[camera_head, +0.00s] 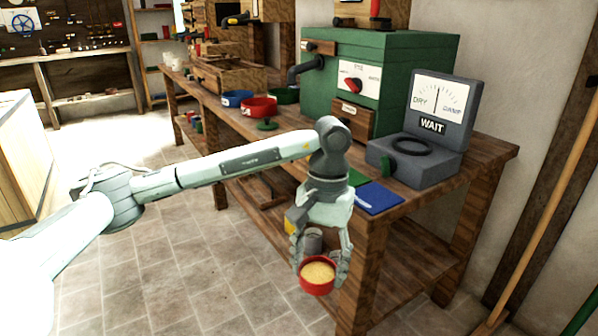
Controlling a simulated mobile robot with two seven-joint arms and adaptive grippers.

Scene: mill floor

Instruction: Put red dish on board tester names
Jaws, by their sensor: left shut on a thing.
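My left gripper (319,262) is shut on a small red dish (317,287) filled with yellowish grain. It holds the dish upright in front of the bench, below the bench top. The grey tester (412,168) stands on the right end of the bench, with a dark ring on its low front part. Its upright panel has a dial marked DRY and DAMP, and a sign (432,126) reading WAIT. A blue board (379,199) and a green board (355,178) lie at the bench's front edge, partly behind my arm. My right gripper is not in view.
A blue bowl (237,97), a red bowl (258,106) and a green bowl (284,95) stand farther back on the bench. Open floor lies left.

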